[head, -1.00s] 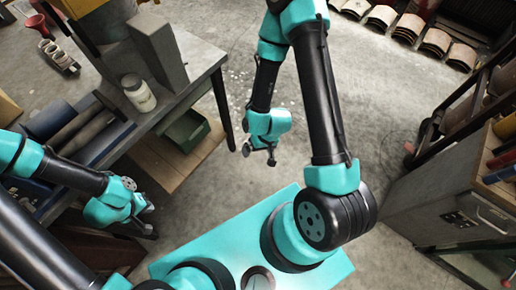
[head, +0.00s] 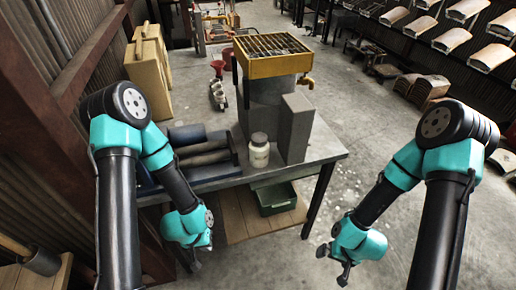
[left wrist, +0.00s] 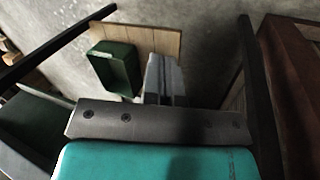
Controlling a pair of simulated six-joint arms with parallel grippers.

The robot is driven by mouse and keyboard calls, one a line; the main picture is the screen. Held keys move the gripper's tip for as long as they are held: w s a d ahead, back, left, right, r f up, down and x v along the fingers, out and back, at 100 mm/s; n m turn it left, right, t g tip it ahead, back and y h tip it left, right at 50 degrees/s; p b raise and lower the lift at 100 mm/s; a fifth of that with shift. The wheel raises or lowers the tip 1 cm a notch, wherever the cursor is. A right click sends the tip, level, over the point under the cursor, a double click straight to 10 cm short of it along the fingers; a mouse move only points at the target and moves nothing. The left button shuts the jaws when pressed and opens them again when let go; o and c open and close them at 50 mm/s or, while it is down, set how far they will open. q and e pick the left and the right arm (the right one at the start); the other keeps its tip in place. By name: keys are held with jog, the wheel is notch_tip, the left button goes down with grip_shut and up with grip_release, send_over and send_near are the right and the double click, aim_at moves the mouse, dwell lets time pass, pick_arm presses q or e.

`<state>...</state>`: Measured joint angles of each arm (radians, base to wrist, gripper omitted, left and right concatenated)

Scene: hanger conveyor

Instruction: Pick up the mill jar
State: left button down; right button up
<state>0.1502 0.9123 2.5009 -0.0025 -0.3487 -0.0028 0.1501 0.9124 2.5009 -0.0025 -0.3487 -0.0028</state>
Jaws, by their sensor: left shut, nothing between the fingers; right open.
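The mill jar (head: 259,153), a pale jar with a light lid, stands upright on the grey workbench (head: 318,148), near its front edge in the head view. My left gripper (head: 194,264) is shut and empty, low in front of the bench and to the left of the jar, apart from it. In the left wrist view its fingers (left wrist: 164,80) are together and the jar does not show. My right gripper (head: 334,268) is open and empty, low to the right of the bench, also apart from the jar.
A grey block (head: 295,128) stands close right of the jar, with a yellow-topped tank (head: 272,66) behind. Dark rolls (head: 203,150) lie left of the jar. A green bin (head: 276,199) sits on the wooden lower shelf (head: 236,222).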

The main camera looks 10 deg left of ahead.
pick_arm(q)
grip_release()
dwell(1.0)
